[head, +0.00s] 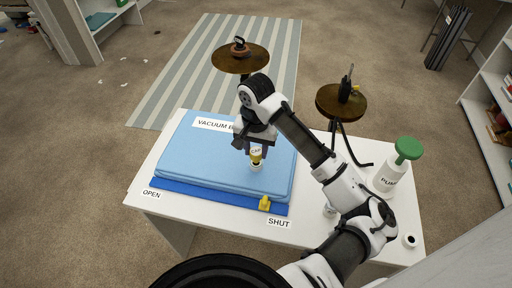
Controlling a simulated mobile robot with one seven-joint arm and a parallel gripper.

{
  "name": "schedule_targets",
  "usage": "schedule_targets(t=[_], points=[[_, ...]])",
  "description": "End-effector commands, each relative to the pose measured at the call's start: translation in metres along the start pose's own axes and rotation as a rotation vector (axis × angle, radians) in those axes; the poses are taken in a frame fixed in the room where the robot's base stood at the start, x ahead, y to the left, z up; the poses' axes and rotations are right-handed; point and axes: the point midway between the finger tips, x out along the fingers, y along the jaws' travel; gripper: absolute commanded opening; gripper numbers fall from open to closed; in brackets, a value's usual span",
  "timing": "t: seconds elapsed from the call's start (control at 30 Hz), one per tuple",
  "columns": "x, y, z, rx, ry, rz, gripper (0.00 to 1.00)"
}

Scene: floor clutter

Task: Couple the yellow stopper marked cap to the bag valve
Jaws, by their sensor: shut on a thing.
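The yellow stopper (257,158), with a white band reading CAP, is upright over the blue bag. My gripper (256,147) is shut on it from above. The bag valve (256,166) is a pale round fitting on top of the light blue vacuum bag (200,160), directly below the stopper. The stopper's lower end appears at the valve. I cannot tell whether it touches or is seated, as the valve is partly hidden.
The bag lies on a white table (225,222). A yellow slider (264,203) sits on its front edge near the SHUT label (279,222). A white pump (386,179) with a green top stands right. Two round brown stands (228,61) (326,105) are behind.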

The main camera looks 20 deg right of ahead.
Motion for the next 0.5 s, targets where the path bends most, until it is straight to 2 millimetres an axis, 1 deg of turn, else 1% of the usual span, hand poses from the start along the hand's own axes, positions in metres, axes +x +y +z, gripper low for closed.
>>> schedule_targets(t=[0.5], points=[[0.014, 0.000, 0.000, 0.001, 0.000, 0.000, 0.07]])
